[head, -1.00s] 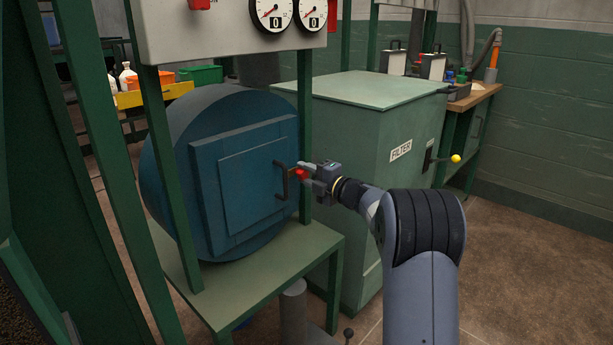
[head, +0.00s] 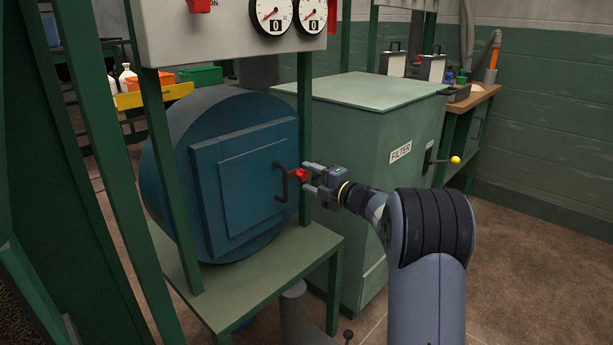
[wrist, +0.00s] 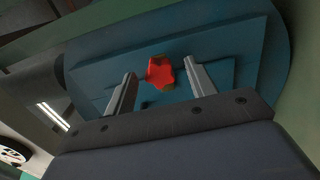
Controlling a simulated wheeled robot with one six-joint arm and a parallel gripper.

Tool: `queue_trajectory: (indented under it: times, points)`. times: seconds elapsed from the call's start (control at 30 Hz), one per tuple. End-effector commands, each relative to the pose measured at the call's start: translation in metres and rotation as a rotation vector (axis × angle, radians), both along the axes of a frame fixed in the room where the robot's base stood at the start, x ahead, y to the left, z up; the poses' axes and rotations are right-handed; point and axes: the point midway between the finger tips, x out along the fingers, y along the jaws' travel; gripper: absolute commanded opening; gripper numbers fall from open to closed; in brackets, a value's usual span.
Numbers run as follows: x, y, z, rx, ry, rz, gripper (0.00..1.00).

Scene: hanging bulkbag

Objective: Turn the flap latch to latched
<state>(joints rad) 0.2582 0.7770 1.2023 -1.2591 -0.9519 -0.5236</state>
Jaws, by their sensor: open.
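The flap latch is a small red knob (head: 301,175) at the right edge of the square blue flap (head: 238,190) on the round blue drum. The gripper (wrist: 158,82) holds nothing. Whether a finger touches the knob, I cannot tell. A dark handle (head: 283,184) stands on the flap just left of the knob.
A green post (head: 305,110) rises close beside the knob. The green filter cabinet (head: 365,150) stands behind my gripper, with a yellow-tipped lever (head: 455,160). A gauge panel (head: 230,30) hangs above the drum. The drum rests on a green stand (head: 270,285).

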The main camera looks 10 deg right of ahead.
Motion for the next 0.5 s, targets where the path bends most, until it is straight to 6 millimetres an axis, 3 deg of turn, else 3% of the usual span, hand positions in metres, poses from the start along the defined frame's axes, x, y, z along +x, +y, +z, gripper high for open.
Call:
queue_trajectory:
  times: [0.3, 0.5]
  points:
    - [-0.051, -0.038, 0.003, 0.001, 0.001, -0.004, 0.53]
    - [-0.069, -0.05, 0.002, 0.001, -0.001, -0.001, 0.53]
